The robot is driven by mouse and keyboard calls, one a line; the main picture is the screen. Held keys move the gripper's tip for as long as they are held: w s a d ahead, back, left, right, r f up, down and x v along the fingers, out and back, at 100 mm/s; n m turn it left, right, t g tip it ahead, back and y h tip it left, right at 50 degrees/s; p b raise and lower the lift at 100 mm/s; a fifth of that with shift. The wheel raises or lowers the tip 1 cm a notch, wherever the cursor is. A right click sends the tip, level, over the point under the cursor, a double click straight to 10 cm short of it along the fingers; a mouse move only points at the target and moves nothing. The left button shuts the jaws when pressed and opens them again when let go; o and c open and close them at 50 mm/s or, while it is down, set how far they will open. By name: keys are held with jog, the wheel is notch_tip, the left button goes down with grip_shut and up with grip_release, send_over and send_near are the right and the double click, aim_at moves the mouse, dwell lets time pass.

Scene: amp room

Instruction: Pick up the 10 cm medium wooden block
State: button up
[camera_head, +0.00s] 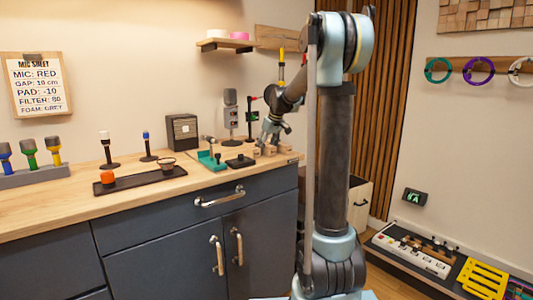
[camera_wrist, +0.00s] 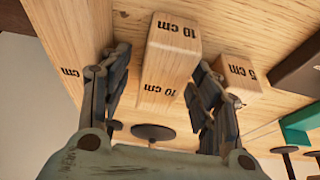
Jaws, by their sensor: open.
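The 10 cm medium wooden block (camera_wrist: 166,72) is in the middle of the wrist view, with "10 cm" printed on two faces. My gripper (camera_wrist: 160,68) is open, with one finger on each side of this block. Whether a finger touches it I cannot tell. In the head view my gripper (camera_head: 270,134) is over the right end of the counter, just above small wooden blocks (camera_head: 270,150). They are too small there to tell apart.
A larger wooden block (camera_wrist: 72,35) is close to the left finger, and a smaller 5 cm block (camera_wrist: 237,75) is close to the right finger. A green fixture (camera_head: 211,160) and a black stand (camera_head: 240,162) are left of the blocks on the counter (camera_head: 60,205).

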jog(key=shift+f, duration=0.2)
jog(key=c, duration=1.2)
jog(key=shift+s, duration=0.1)
